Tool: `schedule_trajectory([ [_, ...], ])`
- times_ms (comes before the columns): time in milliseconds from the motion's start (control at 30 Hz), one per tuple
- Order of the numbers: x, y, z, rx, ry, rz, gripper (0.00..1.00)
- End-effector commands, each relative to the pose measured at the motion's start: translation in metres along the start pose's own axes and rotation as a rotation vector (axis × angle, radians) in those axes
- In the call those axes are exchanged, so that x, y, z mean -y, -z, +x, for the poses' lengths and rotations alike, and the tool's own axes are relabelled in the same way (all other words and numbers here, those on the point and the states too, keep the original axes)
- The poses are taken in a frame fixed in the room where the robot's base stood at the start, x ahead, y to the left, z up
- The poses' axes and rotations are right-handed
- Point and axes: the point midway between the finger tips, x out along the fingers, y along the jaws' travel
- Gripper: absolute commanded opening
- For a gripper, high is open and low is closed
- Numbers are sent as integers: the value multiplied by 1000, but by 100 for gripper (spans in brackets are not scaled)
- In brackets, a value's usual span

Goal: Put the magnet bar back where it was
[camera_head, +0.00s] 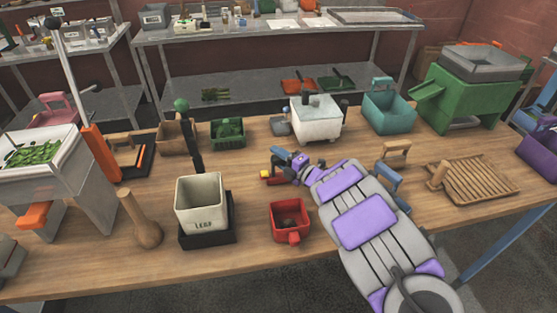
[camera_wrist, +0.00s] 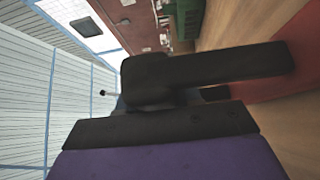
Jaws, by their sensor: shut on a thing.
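My gripper (camera_head: 279,165) is at the middle of the wooden table, reached from the right by my grey and purple arm. It is shut on a small red bar with a yellow part, which I take to be the magnet bar (camera_head: 268,178). The bar is low over the table or touching it; I cannot tell which. In the wrist view a black finger (camera_wrist: 225,70) fills the middle, and a red surface (camera_wrist: 300,65) shows beyond it at the right. The finger hides most of the held thing.
A red bin (camera_head: 290,217) and a white LEAF container (camera_head: 201,205) stand in front. A green crate (camera_head: 228,134), a white machine (camera_head: 314,118) and a teal bin (camera_head: 388,112) stand behind. A slatted wooden rack (camera_head: 474,182) lies right. Bare table shows between the LEAF container and red bin.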

Motion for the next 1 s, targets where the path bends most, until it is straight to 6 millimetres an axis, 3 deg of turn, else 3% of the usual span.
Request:
schedule_trajectory([
  [333,5,0,0,1,-1,-1,0],
  [367,5,0,0,1,-1,-1,36],
  [600,5,0,0,1,-1,-1,59],
  [900,3,0,0,1,-1,-1,59],
  [1000,3,-1,-10,2,1,-1,59],
])
